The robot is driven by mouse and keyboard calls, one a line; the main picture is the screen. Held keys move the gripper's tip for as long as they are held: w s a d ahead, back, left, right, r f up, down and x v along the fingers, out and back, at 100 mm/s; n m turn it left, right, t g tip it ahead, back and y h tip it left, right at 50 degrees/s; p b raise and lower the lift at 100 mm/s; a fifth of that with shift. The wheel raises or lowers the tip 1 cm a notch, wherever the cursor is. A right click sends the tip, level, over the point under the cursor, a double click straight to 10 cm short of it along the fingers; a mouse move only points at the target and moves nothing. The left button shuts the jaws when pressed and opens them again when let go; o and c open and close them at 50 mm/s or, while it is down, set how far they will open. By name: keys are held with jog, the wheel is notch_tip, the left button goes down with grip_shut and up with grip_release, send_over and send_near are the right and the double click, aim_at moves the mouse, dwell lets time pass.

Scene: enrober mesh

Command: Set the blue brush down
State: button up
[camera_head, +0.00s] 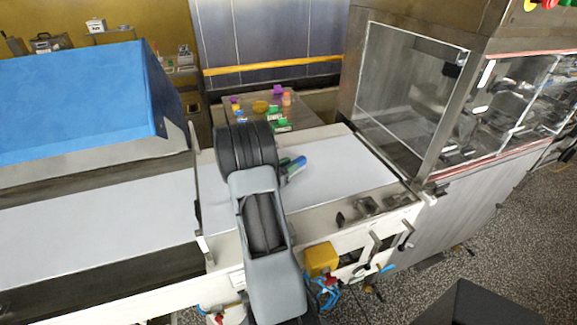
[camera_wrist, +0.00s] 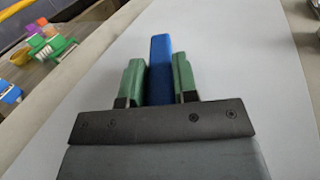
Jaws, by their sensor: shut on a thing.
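The blue brush (camera_wrist: 161,68) is between the two green fingers of my gripper (camera_wrist: 158,82) in the wrist view. The fingers are shut on it, and only its blue upper part shows there. In the head view the blue brush (camera_head: 299,162) shows just beyond my gripper (camera_head: 289,171), over the white belt surface (camera_head: 345,175). My arm hides part of the belt. I cannot tell whether the brush touches the belt.
Behind the belt, a table (camera_head: 250,100) holds several small coloured objects. A machine with a clear guard (camera_head: 410,85) stands at the right. A blue cover (camera_head: 80,100) is at the left. The belt right of my gripper is bare.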

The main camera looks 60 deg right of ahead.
jog(key=shift+f, duration=0.1)
jog(key=shift+f, duration=0.15)
jog(key=o, duration=0.9)
jog(key=shift+o, duration=0.2)
